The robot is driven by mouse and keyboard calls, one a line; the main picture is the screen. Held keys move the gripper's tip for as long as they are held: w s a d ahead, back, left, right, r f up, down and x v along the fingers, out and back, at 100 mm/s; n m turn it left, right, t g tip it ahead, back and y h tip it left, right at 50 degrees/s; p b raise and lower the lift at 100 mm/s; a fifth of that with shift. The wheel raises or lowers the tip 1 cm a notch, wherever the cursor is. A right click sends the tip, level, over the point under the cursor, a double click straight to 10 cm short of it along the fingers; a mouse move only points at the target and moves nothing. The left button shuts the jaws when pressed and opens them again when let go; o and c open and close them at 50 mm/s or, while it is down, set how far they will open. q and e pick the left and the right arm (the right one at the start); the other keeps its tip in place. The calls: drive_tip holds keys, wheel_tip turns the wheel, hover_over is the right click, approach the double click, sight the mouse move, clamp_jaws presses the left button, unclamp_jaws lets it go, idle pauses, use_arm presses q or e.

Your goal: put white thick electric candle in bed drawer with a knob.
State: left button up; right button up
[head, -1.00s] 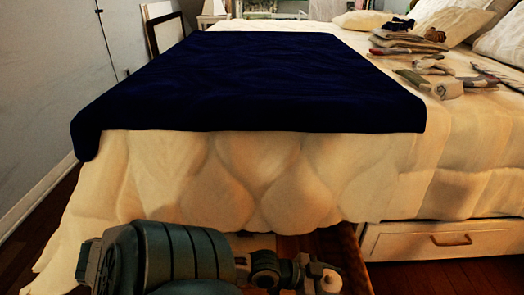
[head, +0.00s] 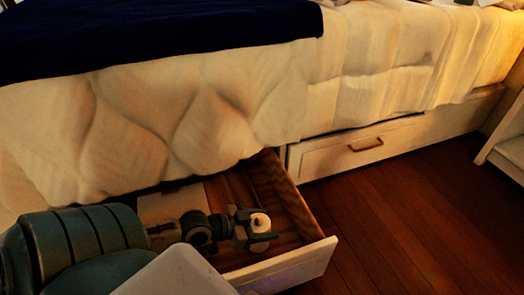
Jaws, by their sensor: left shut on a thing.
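My left gripper (head: 264,229) is shut on the white thick electric candle (head: 260,220), whose pale round top shows between the fingers. The gripper and candle appear over the inside of an open bed drawer (head: 318,258), near its right part. The drawer has a brown wooden inside and a pale front panel. I cannot tell whether the candle touches the drawer floor. The knob is not visible from here. My left arm hides the left part of the drawer. My right gripper is not in view.
A shut bed drawer with a bar handle (head: 366,144) is to the right of the open one. The quilt (head: 190,115) hangs over the open drawer's back, with a dark blue blanket (head: 150,30) above. Wooden floor (head: 410,215) is clear at right; white furniture (head: 508,150) stands beyond.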

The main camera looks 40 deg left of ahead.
use_arm(q)
drive_tip(key=shift+f+b, duration=1.55)
drive_tip(key=shift+f, duration=0.3)
drive_tip(key=shift+f, duration=0.2)
drive_tip(key=o, duration=1.1)
drive_tip(key=shift+c, duration=0.2)
drive_tip(key=shift+r, duration=0.1)
drive_tip(key=shift+r, duration=0.15)
drive_tip(key=p+v, duration=0.8)
drive_tip(key=v, duration=0.4)
